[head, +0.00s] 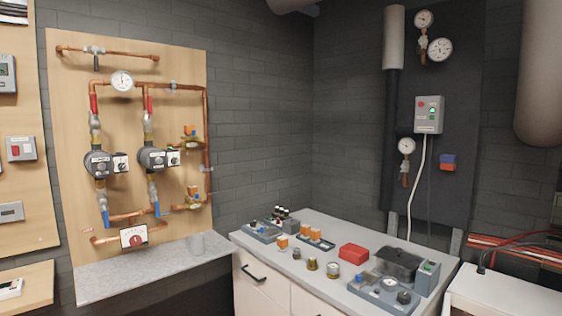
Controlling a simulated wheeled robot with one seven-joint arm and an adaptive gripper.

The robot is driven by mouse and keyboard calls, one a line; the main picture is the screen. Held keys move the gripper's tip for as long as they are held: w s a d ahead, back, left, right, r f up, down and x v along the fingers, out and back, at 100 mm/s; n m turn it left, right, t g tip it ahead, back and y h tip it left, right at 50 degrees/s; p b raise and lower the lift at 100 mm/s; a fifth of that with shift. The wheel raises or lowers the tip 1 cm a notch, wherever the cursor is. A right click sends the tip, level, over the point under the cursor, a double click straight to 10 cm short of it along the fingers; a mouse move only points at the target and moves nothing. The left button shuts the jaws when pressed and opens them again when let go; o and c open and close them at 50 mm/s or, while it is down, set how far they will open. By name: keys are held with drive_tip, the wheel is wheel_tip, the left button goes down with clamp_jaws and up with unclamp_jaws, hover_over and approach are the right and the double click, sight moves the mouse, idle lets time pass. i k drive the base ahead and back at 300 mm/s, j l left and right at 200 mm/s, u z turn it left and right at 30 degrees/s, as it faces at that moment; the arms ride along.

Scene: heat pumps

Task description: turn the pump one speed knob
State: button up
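Two grey pumps sit in the copper pipework on the wooden board at the left of the head view. The left pump (98,163) has a small box with a dark knob (121,163) on its right side. The right pump (151,158) has a similar box with a knob (173,157), with a green patch on it. The labels are too small to read, so I cannot tell which is pump one or where either knob points. My gripper is not in view.
A round gauge (122,80) sits above the pumps and a red-dial box (134,236) below them. Pipes and blue-handled valves surround the pumps. A grey ledge (150,271) juts out under the board. A white workbench (255,246) with several small parts stands to the right.

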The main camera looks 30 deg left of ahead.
sight(121, 166)
drive_tip(key=i+j+u, duration=0.15)
drive_tip(key=j+u, duration=0.2)
drive_tip(key=i+j+u, duration=0.2)
drive_tip(key=u, duration=0.15)
drive_tip(key=i+j+u, duration=0.25)
drive_tip(key=u, duration=0.15)
drive_tip(key=j, duration=0.1)
